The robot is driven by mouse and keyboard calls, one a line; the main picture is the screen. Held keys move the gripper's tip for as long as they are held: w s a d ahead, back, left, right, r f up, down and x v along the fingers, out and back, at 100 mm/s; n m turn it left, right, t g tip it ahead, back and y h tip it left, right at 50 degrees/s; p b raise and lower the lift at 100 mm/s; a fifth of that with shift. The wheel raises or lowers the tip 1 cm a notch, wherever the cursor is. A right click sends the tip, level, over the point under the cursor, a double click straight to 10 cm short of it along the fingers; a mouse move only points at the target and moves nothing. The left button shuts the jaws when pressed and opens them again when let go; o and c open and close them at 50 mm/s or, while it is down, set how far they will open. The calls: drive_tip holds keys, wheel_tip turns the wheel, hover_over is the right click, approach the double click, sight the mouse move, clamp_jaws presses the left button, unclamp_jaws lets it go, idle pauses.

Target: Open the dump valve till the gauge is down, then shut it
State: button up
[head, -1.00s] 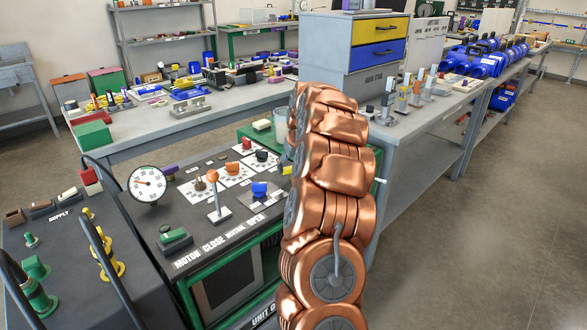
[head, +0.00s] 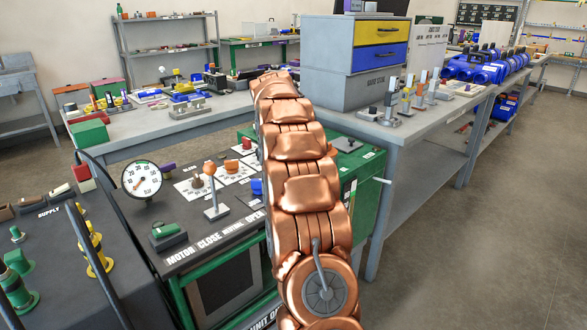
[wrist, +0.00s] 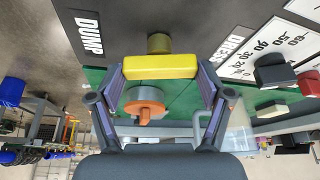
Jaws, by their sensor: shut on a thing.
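In the wrist view a yellow bar handle (wrist: 160,66) stands on a short round stem beside the DUMP label (wrist: 88,33); I take it for the dump valve's handle. My gripper (wrist: 160,78) is shut on it, with one finger at each end of the bar. In the head view my copper-coloured arm hides the gripper and the yellow handle. The round white gauge (head: 141,179) stands at the panel's left side; its needle is too small to read surely.
An orange knob (wrist: 145,105) lies close to the handle between my fingers in the wrist view. The dark panel (head: 205,240) also carries an orange-topped lever (head: 211,172) and a green switch (head: 167,235). A grey bench (head: 390,150) stands behind to the right; floor there is clear.

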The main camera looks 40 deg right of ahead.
drive_tip(key=shift+w+f+m+g+b, duration=0.1)
drive_tip(key=shift+m+g+b, duration=0.25)
drive_tip(key=shift+m, duration=0.55)
drive_tip(key=o, duration=1.1)
drive_tip(key=v, duration=0.7)
drive_tip(key=shift+r, duration=0.3)
drive_tip(key=shift+a, duration=0.15)
